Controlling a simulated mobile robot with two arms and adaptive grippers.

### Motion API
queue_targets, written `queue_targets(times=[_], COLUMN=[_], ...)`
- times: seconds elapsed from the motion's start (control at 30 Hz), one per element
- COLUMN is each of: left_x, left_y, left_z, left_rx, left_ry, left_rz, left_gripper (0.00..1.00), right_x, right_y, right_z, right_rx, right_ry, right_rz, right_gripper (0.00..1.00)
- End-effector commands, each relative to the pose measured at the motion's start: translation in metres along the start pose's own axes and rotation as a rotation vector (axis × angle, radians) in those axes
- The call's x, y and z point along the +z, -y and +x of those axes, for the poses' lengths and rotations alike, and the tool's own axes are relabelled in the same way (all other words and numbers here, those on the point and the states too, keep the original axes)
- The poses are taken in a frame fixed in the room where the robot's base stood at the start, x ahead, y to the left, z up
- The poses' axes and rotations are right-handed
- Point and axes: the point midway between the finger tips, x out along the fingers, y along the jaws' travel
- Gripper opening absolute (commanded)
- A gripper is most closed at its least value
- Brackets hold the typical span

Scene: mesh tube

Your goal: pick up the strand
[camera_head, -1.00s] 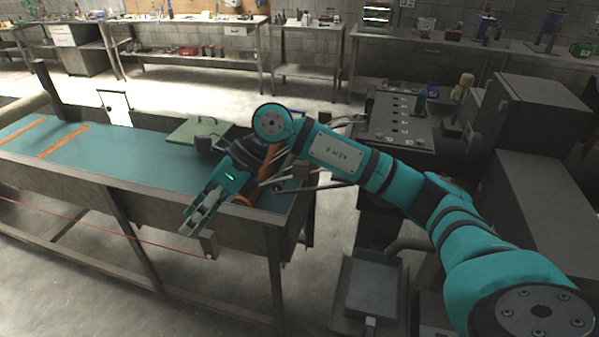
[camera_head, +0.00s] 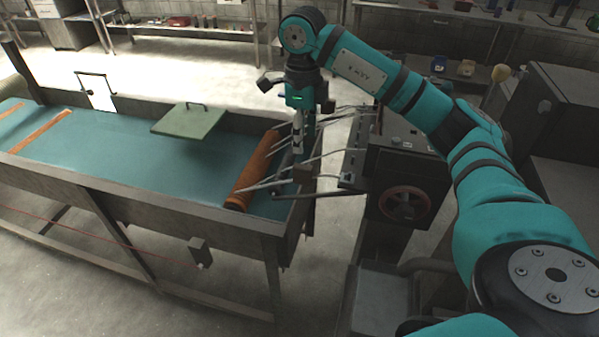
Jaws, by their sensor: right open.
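My right gripper (camera_head: 298,148) points down near the right end of the long table, and it is open with its fingers close together in this view. Several thin grey rods (camera_head: 285,178) fan out between the table's end and the machine to its right, just below and beside the fingers. An orange-brown roll (camera_head: 253,172) lies across the belt left of the gripper. I cannot tell which of these is the strand. Nothing is visibly held. My left gripper is not in view.
The blue-green table surface (camera_head: 150,165) has dark raised sides. A green plate with a handle (camera_head: 190,121) rests at its far edge. Orange strips (camera_head: 40,131) lie at the left. A machine with a red handwheel (camera_head: 405,204) stands at the right.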

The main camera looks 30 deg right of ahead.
Motion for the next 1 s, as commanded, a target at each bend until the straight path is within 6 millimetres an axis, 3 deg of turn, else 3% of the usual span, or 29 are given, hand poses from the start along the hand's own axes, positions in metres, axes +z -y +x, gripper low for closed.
queue_targets(times=[0.1,0.2,0.27,0.4,0.6,0.77,1.0], left_x=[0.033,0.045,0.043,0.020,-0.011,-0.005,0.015], left_y=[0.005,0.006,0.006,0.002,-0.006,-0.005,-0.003], left_z=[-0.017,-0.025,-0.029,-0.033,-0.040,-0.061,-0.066], left_rx=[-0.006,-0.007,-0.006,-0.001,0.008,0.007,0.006], left_ry=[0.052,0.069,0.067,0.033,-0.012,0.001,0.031], left_rz=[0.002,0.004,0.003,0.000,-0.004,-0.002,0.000], left_gripper=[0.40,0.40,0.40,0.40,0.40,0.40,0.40], right_x=[-0.002,-0.001,-0.001,0.000,0.001,0.004,0.005], right_y=[0.000,0.000,0.000,0.000,-0.001,-0.004,-0.003], right_z=[0.024,0.045,0.056,0.075,0.087,0.110,0.134], right_rx=[0.003,0.003,0.002,0.001,0.002,0.004,0.000], right_ry=[-0.006,-0.004,-0.004,-0.001,-0.001,-0.004,0.000], right_rz=[0.002,0.002,0.001,0.001,0.002,0.001,0.001], right_gripper=[0.48,0.48,0.48,0.48,0.48,0.48,0.48])
